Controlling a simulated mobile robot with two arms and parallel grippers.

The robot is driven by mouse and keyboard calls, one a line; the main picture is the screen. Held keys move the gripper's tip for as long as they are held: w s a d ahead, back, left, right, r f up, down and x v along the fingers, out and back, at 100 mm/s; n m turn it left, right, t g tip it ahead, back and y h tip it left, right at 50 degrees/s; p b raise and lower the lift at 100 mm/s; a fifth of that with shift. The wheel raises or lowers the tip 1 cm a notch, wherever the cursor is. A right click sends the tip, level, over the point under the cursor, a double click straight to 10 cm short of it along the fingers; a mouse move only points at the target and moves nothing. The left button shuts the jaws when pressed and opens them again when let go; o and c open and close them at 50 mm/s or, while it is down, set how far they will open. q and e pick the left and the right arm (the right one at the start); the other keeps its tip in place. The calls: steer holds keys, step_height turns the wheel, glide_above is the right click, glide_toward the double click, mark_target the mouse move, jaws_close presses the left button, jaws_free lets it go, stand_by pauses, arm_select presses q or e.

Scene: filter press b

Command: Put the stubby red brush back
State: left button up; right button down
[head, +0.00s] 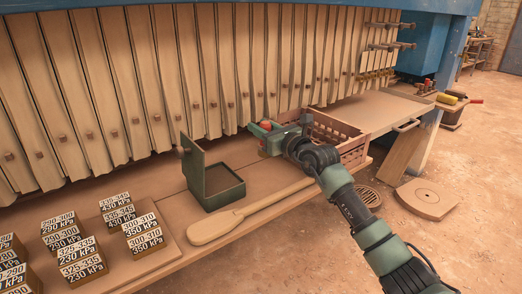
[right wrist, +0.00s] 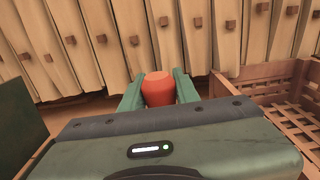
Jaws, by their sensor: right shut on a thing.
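My right gripper (head: 270,137) is shut on a small red rounded thing (head: 266,124), likely the stubby red brush. It is held above the bench, between the green box and the slatted crate. In the right wrist view the red-orange thing (right wrist: 158,88) sits between the two green fingers of my gripper (right wrist: 159,92). Only its rounded upper part shows; any bristles are hidden behind the gripper body. My left gripper is not in either view.
A slatted wooden crate (head: 352,154) stands right of the gripper. A dark green box (head: 218,198) with its lid raised is left. A wooden paddle (head: 215,229) lies along the bench front. Several labelled blocks (head: 86,270) stand at left. Tall filter plates (head: 130,80) line the back.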

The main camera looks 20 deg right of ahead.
step_height(320, 180, down, 6)
steer(key=shift+f+b, duration=0.1)
steer(key=shift+b, duration=0.5)
steer(key=c, duration=1)
jaws_free()
steer(key=shift+c, duration=0.2)
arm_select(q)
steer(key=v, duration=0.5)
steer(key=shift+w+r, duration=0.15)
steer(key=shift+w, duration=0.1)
arm_select(e)
steer(key=shift+s+d, duration=0.1)
steer(key=shift+s, duration=0.25)
steer(key=p+v, duration=0.1)
steer(key=v, duration=0.2)
arm_select(q)
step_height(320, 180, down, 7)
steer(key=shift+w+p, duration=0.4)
steer(key=shift+p, duration=0.05)
arm_select(e)
steer(key=v, duration=0.8)
steer(key=shift+s, duration=0.15)
